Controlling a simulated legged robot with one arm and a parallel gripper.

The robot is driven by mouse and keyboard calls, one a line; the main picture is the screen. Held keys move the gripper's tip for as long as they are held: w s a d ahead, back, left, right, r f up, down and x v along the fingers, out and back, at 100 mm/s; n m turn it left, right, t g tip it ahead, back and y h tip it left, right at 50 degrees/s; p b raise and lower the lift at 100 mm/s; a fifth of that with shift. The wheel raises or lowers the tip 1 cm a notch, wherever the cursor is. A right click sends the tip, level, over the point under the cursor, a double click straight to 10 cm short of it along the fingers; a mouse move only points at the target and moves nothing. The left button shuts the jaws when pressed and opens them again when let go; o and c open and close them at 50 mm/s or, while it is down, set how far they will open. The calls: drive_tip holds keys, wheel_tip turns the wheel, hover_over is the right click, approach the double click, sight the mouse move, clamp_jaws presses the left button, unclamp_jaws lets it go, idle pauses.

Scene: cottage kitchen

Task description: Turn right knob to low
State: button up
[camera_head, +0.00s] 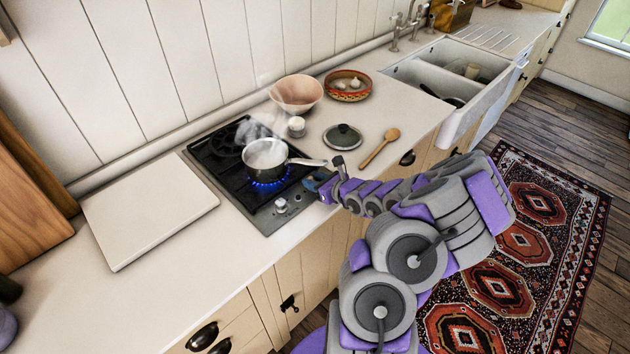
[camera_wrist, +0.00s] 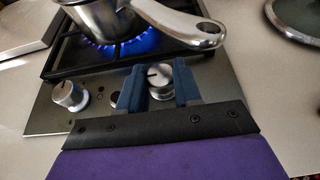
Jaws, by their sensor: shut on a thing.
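The right knob (camera_wrist: 161,76) is a round silver knob with a dark pointer mark on its face, on the stove's front panel. In the wrist view my gripper (camera_wrist: 158,88) has its two blue fingers on either side of this knob, shut on it. In the head view my gripper (camera_head: 315,184) is at the right front corner of the stove (camera_head: 228,186), and the right knob is hidden there. The left knob (camera_wrist: 69,95) is silver and stands apart from my fingers. A blue flame (camera_wrist: 110,44) burns under the pot.
A steaming silver pot (camera_head: 262,160) sits on the burner, its handle (camera_wrist: 185,28) reaching out just behind my fingers. A pot lid (camera_head: 342,137) and a wooden spoon (camera_head: 379,148) lie to the right. A pale board (camera_head: 148,205) lies left of the stove.

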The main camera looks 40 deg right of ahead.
drive_tip(key=shift+c, duration=1.3)
